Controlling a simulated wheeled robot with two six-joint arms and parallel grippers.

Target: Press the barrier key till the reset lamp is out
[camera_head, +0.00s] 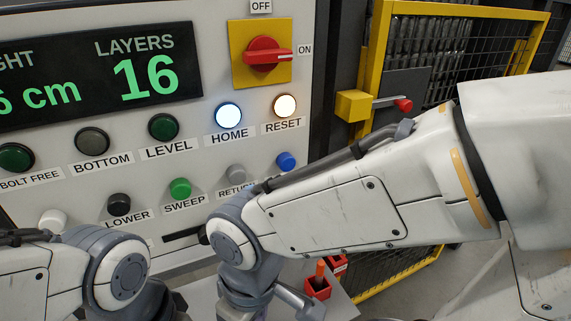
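The reset lamp (285,106) on the panel is lit, a warm white, above its RESET label. A blue button (286,161) sits below it; its label is hidden behind my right arm, so I cannot tell whether it is the barrier key. No label reading BARRIER shows. My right arm crosses the panel's lower right, with its wrist bent down at the bottom. My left arm shows at the lower left. Neither gripper's fingertips can be seen in the frame.
The HOME lamp (228,115) is lit white-blue. Green sweep (180,189), black lower (119,205) and grey return (236,173) buttons line the lower row. A red rotary switch (266,53) points to ON. A yellow-framed mesh gate (457,60) stands at right.

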